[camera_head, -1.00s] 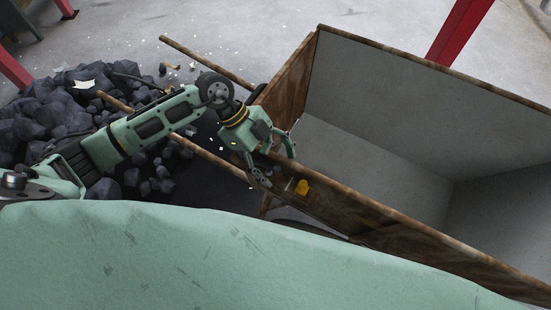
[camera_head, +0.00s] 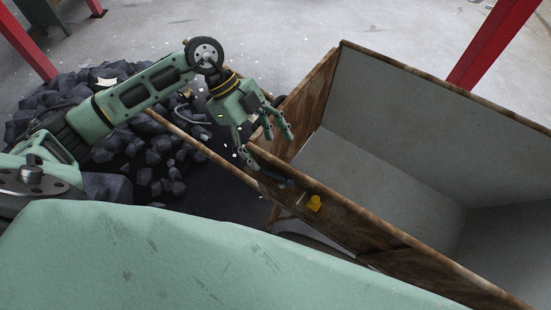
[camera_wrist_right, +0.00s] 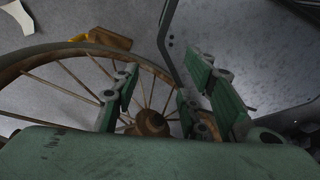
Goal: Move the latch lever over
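A dark latch lever (camera_head: 281,182) seems to lie along the outer side of the rusty brown cart (camera_head: 345,222), below its rim. A small yellow piece (camera_head: 314,203) is on the same side, just right of the lever. My left gripper (camera_head: 266,148) is above and to the left of the lever, near the cart's corner. Its fingers are spread and nothing shows between them; it appears clear of the lever. My right gripper (camera_wrist_right: 168,80) shows only in the right wrist view, fingers apart and empty, in front of a spoked wheel (camera_wrist_right: 150,122).
A heap of dark coal (camera_head: 160,160) lies left of the cart, under my left arm. A wooden handle (camera_head: 205,150) runs out from the cart over it. The cart's grey inside (camera_head: 375,175) is empty. A red post (camera_head: 490,45) stands behind.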

